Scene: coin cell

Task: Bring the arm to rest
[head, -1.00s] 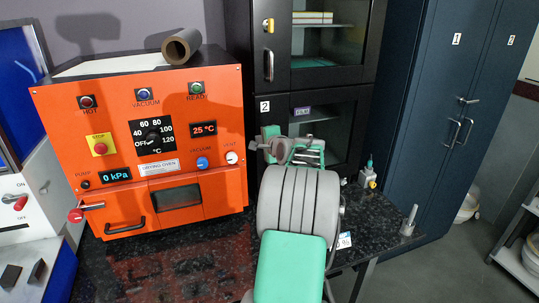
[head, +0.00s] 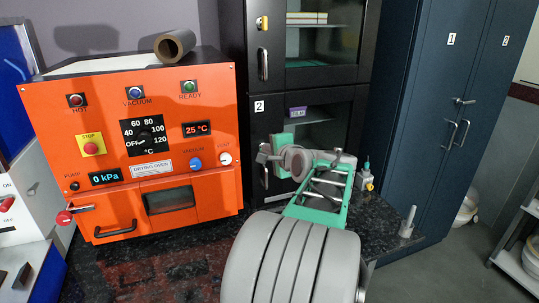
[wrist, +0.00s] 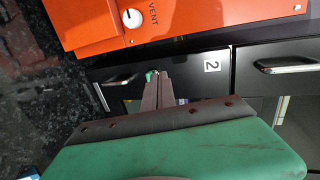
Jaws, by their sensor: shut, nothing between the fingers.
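My gripper (wrist: 157,92) shows in the wrist view with its two dark fingers together and nothing between them. The green gripper body fills the bottom of that view. The fingers point toward the front of the black cabinet (wrist: 190,75) marked 2. In the head view my arm reaches up from the bottom centre, over the dark speckled bench. Its grey and green wrist end is in front of the black cabinet (head: 306,78). The fingertips cannot be made out clearly there.
The orange drying oven (head: 165,178) stands left of my arm, with a brown roll (head: 174,45) on top. A small bottle (head: 365,178) and a metal peg (head: 408,222) stand on the bench (head: 385,228) to the right. Blue lockers (head: 440,90) are behind.

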